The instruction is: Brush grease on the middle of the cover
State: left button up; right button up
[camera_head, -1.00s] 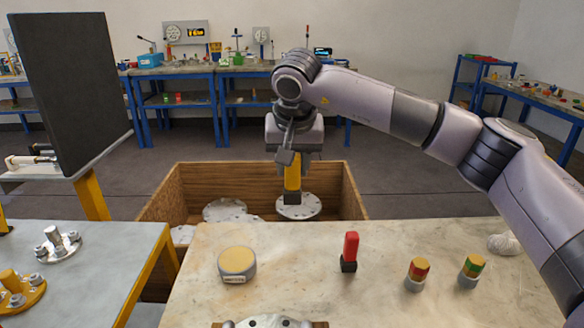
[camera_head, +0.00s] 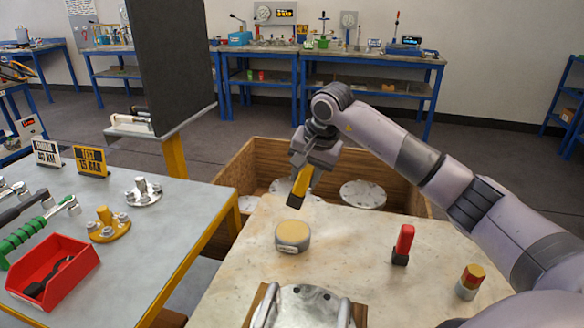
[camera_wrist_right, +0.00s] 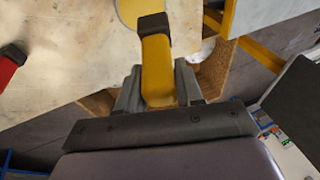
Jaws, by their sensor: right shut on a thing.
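My right gripper (camera_head: 312,158) is shut on a brush with a yellow handle (camera_head: 303,180) and a dark end. The brush hangs tilted, dark end down, a little above and behind the round tin (camera_head: 293,237) with a yellow top. I see a gap between brush and tin in the head view. In the right wrist view my right gripper (camera_wrist_right: 158,95) holds the brush (camera_wrist_right: 156,68), its dark end overlapping the tin's edge (camera_wrist_right: 128,10). A grey metal cover (camera_head: 305,309) with two handles lies on wood at the bottom edge, partly cut off. My left gripper is out of view.
A red and black upright object (camera_head: 403,243) and a banded cylinder (camera_head: 469,281) stand right on the bench. A wooden crate (camera_head: 400,185) with grey discs lies behind. The left table holds a red bin (camera_head: 52,270) and flanged parts. A dark panel (camera_head: 172,65) rises behind it.

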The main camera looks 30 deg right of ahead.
aim_at(304, 198)
jog(key=shift+w+f, duration=0.1)
jog(key=shift+f, duration=0.35)
notch_tip(304, 198, down, 5)
jog(key=b, duration=0.4)
jog(key=shift+a+f+b, duration=0.1)
jog(key=shift+f+b, duration=0.05)
jog(key=shift+b, duration=0.25)
jog(key=shift+f, duration=0.2)
jog(key=shift+f, duration=0.15)
jog(key=shift+f+b, duration=0.3)
jog(key=shift+b, duration=0.1)
jog(key=shift+f, duration=0.1)
dwell(1.1)
